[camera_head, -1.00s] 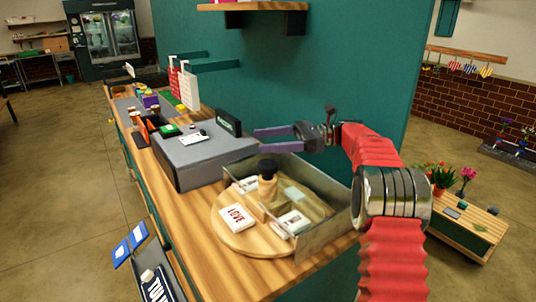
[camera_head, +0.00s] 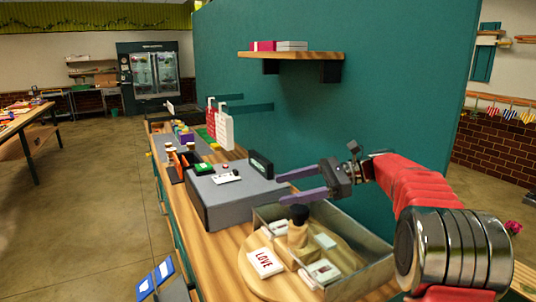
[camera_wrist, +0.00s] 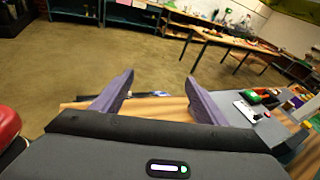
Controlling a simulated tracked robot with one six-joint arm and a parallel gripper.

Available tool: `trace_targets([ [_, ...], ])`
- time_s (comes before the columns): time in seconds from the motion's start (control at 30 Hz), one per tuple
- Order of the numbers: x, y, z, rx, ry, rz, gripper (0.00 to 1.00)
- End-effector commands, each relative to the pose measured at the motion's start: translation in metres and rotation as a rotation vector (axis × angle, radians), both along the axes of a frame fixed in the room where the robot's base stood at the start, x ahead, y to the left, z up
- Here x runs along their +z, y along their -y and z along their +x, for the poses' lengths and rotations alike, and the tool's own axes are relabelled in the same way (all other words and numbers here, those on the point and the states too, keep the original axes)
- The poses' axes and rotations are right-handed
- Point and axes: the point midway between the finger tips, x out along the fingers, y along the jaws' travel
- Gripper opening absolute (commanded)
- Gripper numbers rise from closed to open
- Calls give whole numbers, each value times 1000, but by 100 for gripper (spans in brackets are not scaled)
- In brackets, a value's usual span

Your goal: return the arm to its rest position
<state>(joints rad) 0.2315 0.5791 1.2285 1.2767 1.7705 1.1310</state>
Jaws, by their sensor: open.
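My gripper (camera_head: 303,187) is at the end of my red arm, in the air above the counter, near the right end of the grey box (camera_head: 235,197). Its two purple fingers are apart with nothing between them, and they point left in the head view. In the wrist view the open fingers (camera_wrist: 158,100) frame the counter edge and the floor beyond. My arm comes in from the lower right of the head view, bent at a shiny metal joint.
A round wooden board (camera_head: 253,265) with a white LOVE card (camera_head: 265,263) and a dark-topped bottle (camera_head: 299,226) lies under my arm, beside an open metal tray (camera_head: 375,272). A teal wall (camera_head: 370,90) with a wooden shelf (camera_head: 290,56) stands behind. Open floor (camera_head: 90,215) lies left.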

Motion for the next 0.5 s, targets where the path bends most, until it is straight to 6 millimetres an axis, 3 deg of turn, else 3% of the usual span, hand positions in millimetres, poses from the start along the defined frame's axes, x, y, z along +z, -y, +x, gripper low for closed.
trace_targets([
  [0.2,0,-14,-36,9,120,-153,67],
  [0.5,-11,-21,-89,54,296,-364,67],
])
